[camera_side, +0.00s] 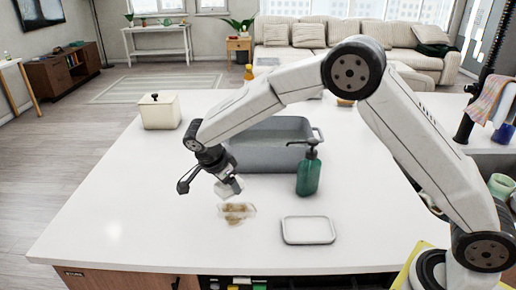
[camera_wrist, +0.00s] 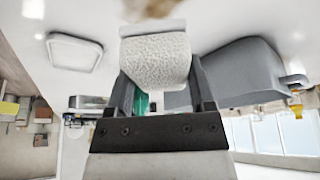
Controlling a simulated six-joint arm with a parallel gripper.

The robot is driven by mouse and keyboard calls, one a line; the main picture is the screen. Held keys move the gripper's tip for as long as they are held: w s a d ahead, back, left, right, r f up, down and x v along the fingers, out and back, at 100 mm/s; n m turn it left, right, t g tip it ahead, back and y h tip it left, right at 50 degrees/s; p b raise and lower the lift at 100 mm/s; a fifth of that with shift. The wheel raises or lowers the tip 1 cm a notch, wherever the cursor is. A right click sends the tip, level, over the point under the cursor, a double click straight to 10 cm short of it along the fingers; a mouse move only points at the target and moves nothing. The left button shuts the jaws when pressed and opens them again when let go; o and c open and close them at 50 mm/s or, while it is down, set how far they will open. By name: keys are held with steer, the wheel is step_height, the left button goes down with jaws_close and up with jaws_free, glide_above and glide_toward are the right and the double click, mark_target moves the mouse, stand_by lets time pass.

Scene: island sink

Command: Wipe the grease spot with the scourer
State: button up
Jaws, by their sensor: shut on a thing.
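The scourer is a pale, rough-textured block (camera_wrist: 156,57), held between the two fingers of my gripper (camera_wrist: 160,82) in the wrist view. In the side view the scourer (camera_side: 231,188) hangs tilted under my gripper (camera_side: 224,178), just above the white countertop. The grease spot (camera_side: 237,211) is a brown smear on the countertop, just below and slightly right of the scourer in the side view. In the wrist view part of the grease spot (camera_wrist: 152,8) shows at the top edge, beyond the scourer. The scourer looks apart from the spot.
A shallow white tray (camera_side: 308,230) lies right of the spot. A green soap dispenser (camera_side: 309,175) stands in front of a grey tub (camera_side: 262,160). A cream canister (camera_side: 160,113) stands at the back left. The counter left of the spot is clear.

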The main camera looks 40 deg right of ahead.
steer(key=a, duration=0.1)
steer(key=w+a, duration=0.1)
steer(key=a, duration=0.1)
steer(key=w+a, duration=0.1)
steer(key=shift+a+f, duration=0.1)
steer(key=shift+a, duration=0.25)
